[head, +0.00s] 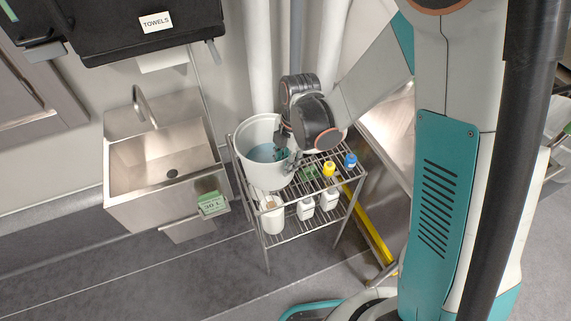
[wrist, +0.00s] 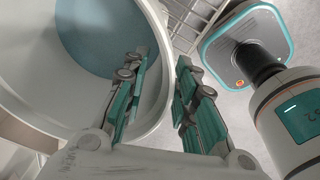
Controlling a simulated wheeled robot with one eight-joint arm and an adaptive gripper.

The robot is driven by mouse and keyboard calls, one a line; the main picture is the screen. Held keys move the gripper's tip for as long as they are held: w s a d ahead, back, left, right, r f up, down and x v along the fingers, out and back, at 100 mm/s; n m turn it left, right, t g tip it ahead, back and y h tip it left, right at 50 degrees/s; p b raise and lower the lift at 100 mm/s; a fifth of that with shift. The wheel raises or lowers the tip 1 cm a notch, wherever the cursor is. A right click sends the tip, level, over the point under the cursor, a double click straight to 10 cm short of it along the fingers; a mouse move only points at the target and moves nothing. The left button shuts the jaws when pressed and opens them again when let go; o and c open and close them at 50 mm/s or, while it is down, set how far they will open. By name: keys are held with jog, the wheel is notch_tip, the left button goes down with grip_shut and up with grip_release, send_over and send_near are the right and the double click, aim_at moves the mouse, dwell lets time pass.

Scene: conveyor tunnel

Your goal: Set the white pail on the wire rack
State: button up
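The white pail (head: 254,138), with blue liquid (head: 265,153) inside, is upright at the left part of the wire rack's (head: 300,187) top shelf. It looks level, but I cannot tell whether its base, partly hidden, rests fully on the wires. My gripper (head: 289,153) is at the pail's right rim. In the wrist view, my gripper (wrist: 162,62) straddles the wall of the pail (wrist: 100,122): one finger is inside, the other outside. The fingers stand apart, with a narrow gap showing beside the outer finger.
Yellow (head: 329,169) and blue (head: 350,160) bottles stand on the right of the top shelf. A white jug (head: 271,214) and white bottles (head: 306,208) stand on the lower shelf.

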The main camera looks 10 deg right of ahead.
jog(key=r, duration=0.3)
jog(key=r+p, duration=0.1)
jog(key=r, duration=0.2)
jog(key=d+r+p, duration=0.1)
jog(key=r, duration=0.2)
jog(key=shift+d+r, duration=0.1)
jog(key=shift+r, duration=0.15)
jog(key=s+d+r+m+t, duration=0.3)
jog(key=s+d+r+m, duration=0.3)
jog(key=m, duration=0.6)
jog(key=s+d+r+m+t+h, duration=0.1)
jog(key=s+d+r+m+t, duration=0.3)
jog(key=s+d+r+m, duration=0.2)
notch_tip(320, 180, up, 4)
jog(key=s+m, duration=0.2)
jog(key=m, duration=0.4)
jog(key=shift+d, duration=0.25)
